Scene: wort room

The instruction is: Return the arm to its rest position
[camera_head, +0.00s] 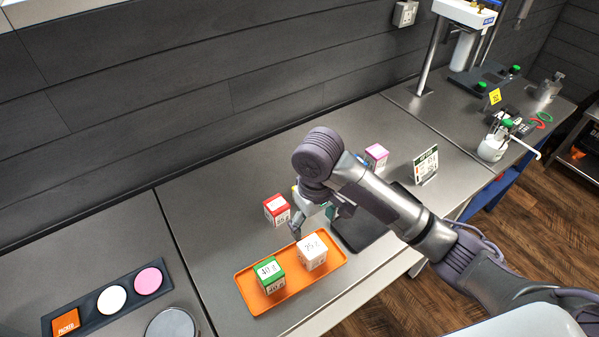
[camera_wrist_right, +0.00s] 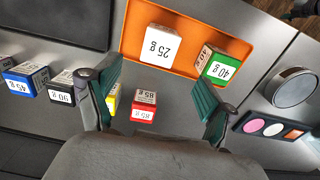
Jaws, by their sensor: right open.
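My right arm reaches in from the right in the camera_head view. Its gripper (camera_head: 314,221) hangs just behind the orange tray (camera_head: 243,281), over the worktop. In the right wrist view the gripper (camera_wrist_right: 157,98) is open, with nothing between its fingers. A white block marked 25 g (camera_head: 312,252) and a green-and-white block marked 40 g (camera_head: 270,275) stand on the tray. They also show in the wrist view. My left gripper is not in view.
A red block (camera_head: 277,209) stands behind the tray; a yellow block (camera_wrist_right: 112,100) is partly hidden. Blue (camera_wrist_right: 27,78) and black (camera_wrist_right: 62,88) blocks stand farther along. A pink block (camera_head: 376,156) and a sign (camera_head: 426,165) stand beyond the arm. A button panel (camera_head: 112,300) lies left.

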